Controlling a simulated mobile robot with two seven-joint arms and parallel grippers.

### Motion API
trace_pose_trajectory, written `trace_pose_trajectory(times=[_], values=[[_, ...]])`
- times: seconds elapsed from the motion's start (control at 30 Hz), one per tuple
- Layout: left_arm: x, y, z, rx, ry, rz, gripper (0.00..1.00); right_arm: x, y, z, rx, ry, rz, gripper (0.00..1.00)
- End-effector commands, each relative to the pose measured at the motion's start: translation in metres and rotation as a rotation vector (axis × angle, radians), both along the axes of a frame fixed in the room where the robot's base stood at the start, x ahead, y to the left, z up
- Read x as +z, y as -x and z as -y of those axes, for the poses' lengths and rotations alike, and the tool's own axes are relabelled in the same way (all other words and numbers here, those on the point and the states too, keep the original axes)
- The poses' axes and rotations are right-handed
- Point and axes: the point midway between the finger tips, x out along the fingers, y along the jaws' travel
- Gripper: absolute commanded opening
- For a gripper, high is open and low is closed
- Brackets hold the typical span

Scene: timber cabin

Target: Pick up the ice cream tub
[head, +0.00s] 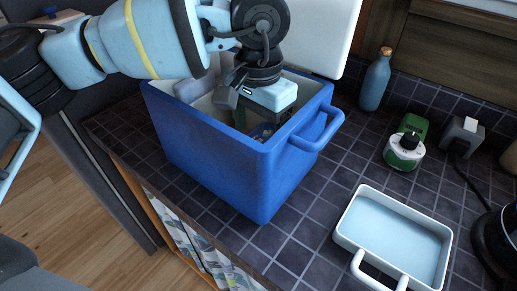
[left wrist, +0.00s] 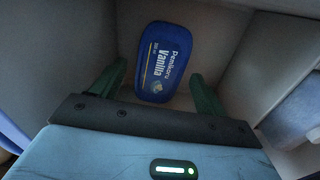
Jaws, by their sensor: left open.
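The ice cream tub (left wrist: 161,62) is a blue, rounded tub with white "Vanilla" lettering, seen from above on the cooler's floor in the left wrist view. In the head view I cannot make it out clearly inside the cooler. My left gripper (head: 246,122) reaches down into the open blue cooler (head: 215,150). In the left wrist view its green fingers (left wrist: 158,78) are spread, one on each side of the tub in the picture. Nothing is held; I cannot tell how far the fingertips are above the tub. My right gripper is not in view.
The cooler's white lid (head: 322,38) stands open behind it. A light-blue item (left wrist: 293,110) lies by the cooler's wall. On the tiled counter are a white tray (head: 345,225), a blue bottle (head: 375,80) and a green-and-white device (head: 404,150). Bare tiles lie between cooler and tray.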

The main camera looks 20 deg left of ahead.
Motion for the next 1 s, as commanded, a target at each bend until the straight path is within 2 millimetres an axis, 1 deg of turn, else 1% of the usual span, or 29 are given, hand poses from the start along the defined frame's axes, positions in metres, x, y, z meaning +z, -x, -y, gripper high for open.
trace_pose_trajectory(times=[0.03, 0.17, 0.4, 0.43, 0.77, 1.0], values=[[-0.007, 0.0, 0.0, 0.001, 0.0, -0.001, 0.74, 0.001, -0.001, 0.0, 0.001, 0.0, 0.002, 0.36], [-0.017, 0.0, 0.0, 0.001, 0.0, 0.001, 0.74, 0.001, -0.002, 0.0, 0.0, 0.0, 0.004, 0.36], [-0.019, 0.0, 0.0, 0.001, 0.0, 0.001, 0.74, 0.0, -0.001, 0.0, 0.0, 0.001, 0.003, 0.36], [-0.019, 0.0, 0.0, 0.001, 0.0, 0.001, 0.73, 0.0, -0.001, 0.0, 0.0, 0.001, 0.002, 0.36], [-0.018, 0.0, 0.0, 0.001, 0.0, 0.001, 0.3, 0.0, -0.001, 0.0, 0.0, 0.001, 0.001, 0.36], [-0.017, 0.0, 0.0, 0.001, 0.001, 0.002, 0.29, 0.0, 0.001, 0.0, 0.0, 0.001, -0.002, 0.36]])
